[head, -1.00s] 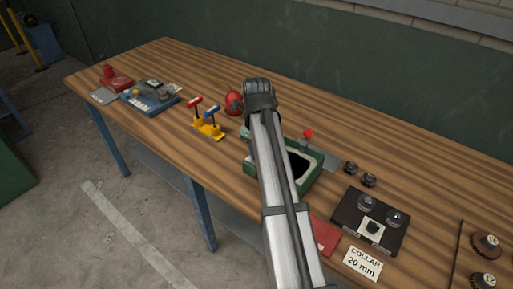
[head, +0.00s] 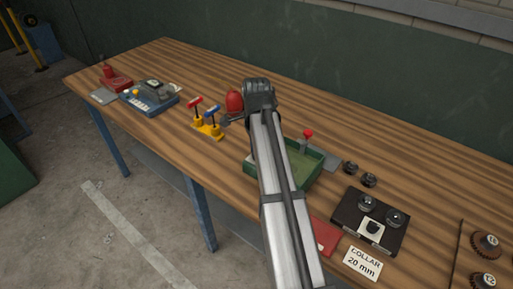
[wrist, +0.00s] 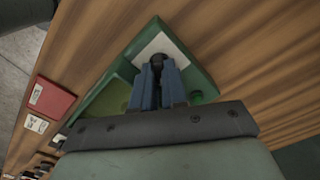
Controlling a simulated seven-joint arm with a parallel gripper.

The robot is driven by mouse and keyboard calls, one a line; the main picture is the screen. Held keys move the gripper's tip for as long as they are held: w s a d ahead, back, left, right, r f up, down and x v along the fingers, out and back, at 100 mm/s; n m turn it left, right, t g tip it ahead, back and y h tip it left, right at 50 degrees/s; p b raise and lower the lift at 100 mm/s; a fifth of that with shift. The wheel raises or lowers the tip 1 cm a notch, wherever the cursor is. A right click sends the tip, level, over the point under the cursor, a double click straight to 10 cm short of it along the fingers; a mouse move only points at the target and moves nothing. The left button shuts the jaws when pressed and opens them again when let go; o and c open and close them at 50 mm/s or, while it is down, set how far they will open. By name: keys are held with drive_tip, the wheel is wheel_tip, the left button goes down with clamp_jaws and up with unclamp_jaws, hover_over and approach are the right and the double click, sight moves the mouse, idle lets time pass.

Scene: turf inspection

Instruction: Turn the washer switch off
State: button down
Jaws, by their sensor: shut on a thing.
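The green washer-like box (head: 310,160) stands on the bench, partly hidden behind my arm in the head view. In the wrist view the green box (wrist: 203,76) has a white plate (wrist: 172,42) at one end, with a small black knob (wrist: 157,59) on it. My gripper (wrist: 158,68) is shut on this knob, with its blue-grey fingers on both sides. The fingers hide part of the knob, so its exact setting cannot be told. In the head view the fingertips are hidden behind my arm.
A red-topped lever (head: 308,135) stands behind the box. Red and blue levers (head: 206,120) and a red rounded object (head: 234,101) are to the left. A black box with knobs (head: 350,225) and a red pad (head: 325,238) are to the right.

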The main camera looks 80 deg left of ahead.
drive_tip(key=n, duration=0.6)
drive_tip(key=shift+n, duration=0.4)
idle(0.4)
drive_tip(key=c, duration=1.2)
unclamp_jaws()
drive_tip(key=shift+o, duration=0.2)
wheel_tip(320, 180, up, 14)
drive_tip(key=shift+f, duration=0.1)
